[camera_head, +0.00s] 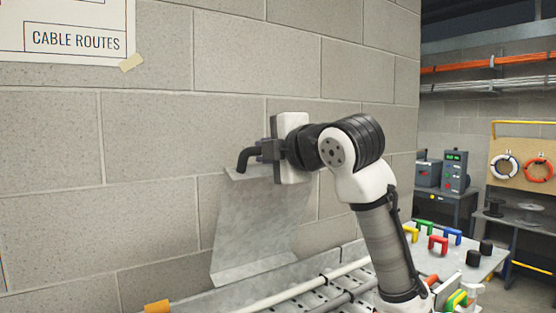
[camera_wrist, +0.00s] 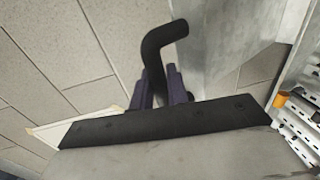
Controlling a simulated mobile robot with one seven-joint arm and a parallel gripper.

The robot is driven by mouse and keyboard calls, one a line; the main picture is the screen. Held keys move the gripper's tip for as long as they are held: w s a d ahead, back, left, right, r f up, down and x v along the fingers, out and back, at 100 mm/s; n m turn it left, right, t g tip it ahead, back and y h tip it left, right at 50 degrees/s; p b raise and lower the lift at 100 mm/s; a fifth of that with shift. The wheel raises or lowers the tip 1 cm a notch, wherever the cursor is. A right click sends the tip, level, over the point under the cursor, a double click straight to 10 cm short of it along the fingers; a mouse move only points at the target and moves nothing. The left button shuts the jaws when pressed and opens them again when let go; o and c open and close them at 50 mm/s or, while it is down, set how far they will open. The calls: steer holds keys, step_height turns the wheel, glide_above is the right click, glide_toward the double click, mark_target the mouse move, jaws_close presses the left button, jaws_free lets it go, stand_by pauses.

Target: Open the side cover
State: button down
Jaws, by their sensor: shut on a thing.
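The side cover (camera_head: 255,225) is a grey sheet-metal panel standing tilted in front of the block wall, above the cable tray. Its top edge is bent into a narrow lip. A black bent handle (camera_head: 244,159) is at that top edge. My gripper (camera_head: 262,151) is shut on the handle. In the wrist view, the two fingers (camera_wrist: 160,84) close around the black handle (camera_wrist: 163,40), and the cover's grey sheet (camera_wrist: 235,55) is to their right. The fingers hide part of the handle, so its fixing to the cover does not show clearly.
A metal cable tray (camera_head: 205,303) with pale pipes (camera_head: 300,285) runs below the cover. The block wall (camera_head: 150,190) is close behind my gripper. A bench (camera_head: 440,262) at right holds several coloured clips. A "CABLE ROUTES" sheet (camera_head: 75,40) is at upper left.

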steer(key=shift+w+a+r+g+h, duration=0.15)
steer(key=shift+w+a+r+g, duration=0.15)
steer(key=shift+w+a, duration=0.25)
steer(key=shift+w+a+r+g+h, duration=0.15)
steer(key=shift+w+a+r+g, duration=0.15)
steer(key=shift+w, duration=0.45)
steer(key=c, duration=1.4)
jaws_free()
steer(key=shift+c, duration=0.2)
